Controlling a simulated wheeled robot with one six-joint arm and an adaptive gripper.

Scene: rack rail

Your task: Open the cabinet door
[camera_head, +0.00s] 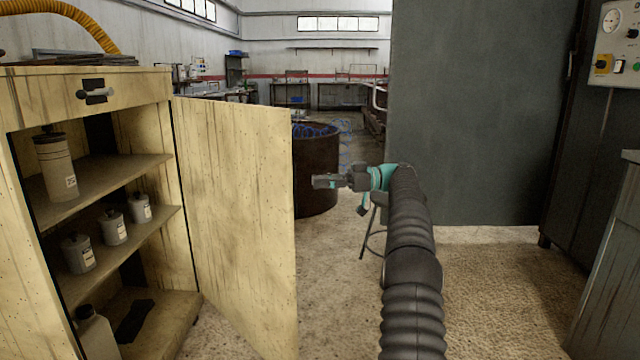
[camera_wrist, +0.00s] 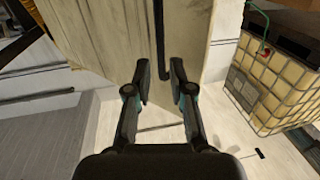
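The wooden cabinet (camera_head: 100,90) stands at the left in the head view. Its beige door (camera_head: 235,200) stands wide open, swung out to the right, with the inner face and open shelves showing. My gripper (camera_head: 322,181) is just right of the door's free edge in that view, with its fingers pointing left. In the wrist view my gripper (camera_wrist: 161,82) has its two fingers apart. A dark vertical bar (camera_wrist: 160,40), apparently the door's handle, runs up a pale panel (camera_wrist: 187,45) beyond the fingertips. Nothing is clearly held between them.
A drawer with a dark handle (camera_head: 95,92) is above the shelves. Bottles (camera_head: 56,165) and jars (camera_head: 113,227) stand inside the cabinet. A rusty round drum (camera_head: 315,165) stands behind my gripper. Open floor (camera_head: 490,290) lies to the right, before a grey panel (camera_head: 475,110).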

